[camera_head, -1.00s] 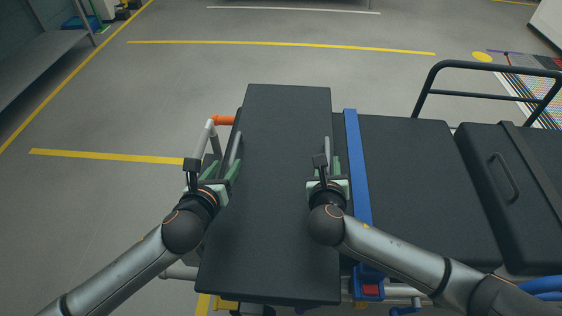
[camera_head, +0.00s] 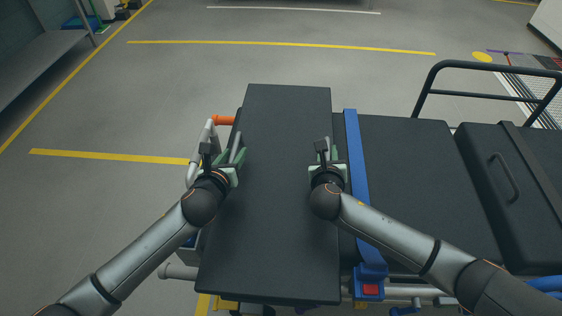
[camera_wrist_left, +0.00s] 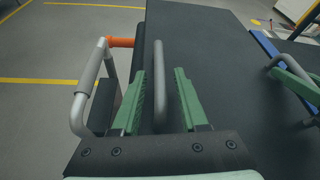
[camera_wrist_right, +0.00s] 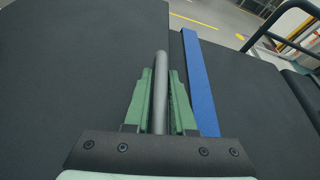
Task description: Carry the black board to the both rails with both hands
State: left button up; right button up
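The black board (camera_head: 285,230) is a long flat dark panel lying lengthwise in the middle of the head view. A grey bar handle (camera_wrist_left: 160,80) stands at its left edge and another (camera_wrist_right: 160,85) at its right edge. My left gripper (camera_head: 238,158) has its green fingers apart on either side of the left handle, with gaps showing in the left wrist view. My right gripper (camera_head: 327,156) has its fingers close against both sides of the right handle. A blue rail (camera_head: 357,170) runs along the board's right side. A silver tube rail (camera_head: 192,172) with an orange end stands at its left.
Black padded panels (camera_head: 410,180) lie right of the blue rail, with a black case (camera_head: 515,185) beyond. A black tube guard (camera_head: 490,66) stands behind them. A grey bench (camera_head: 45,60) is at far left. Open floor (camera_head: 300,65) with yellow lines lies ahead.

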pick_arm(q)
jog(key=shift+c, duration=1.4)
pick_arm(e)
jog(key=shift+c, duration=1.4)
pick_arm(q)
grip_shut()
pick_arm(e)
grip_shut()
pick_arm(q)
jog(key=shift+a, duration=0.1)
jog(key=shift+w+r, duration=0.1)
jog(key=shift+r, duration=0.2)
pick_arm(e)
jog(key=shift+w+r, duration=0.15)
jog(key=shift+r, duration=0.1)
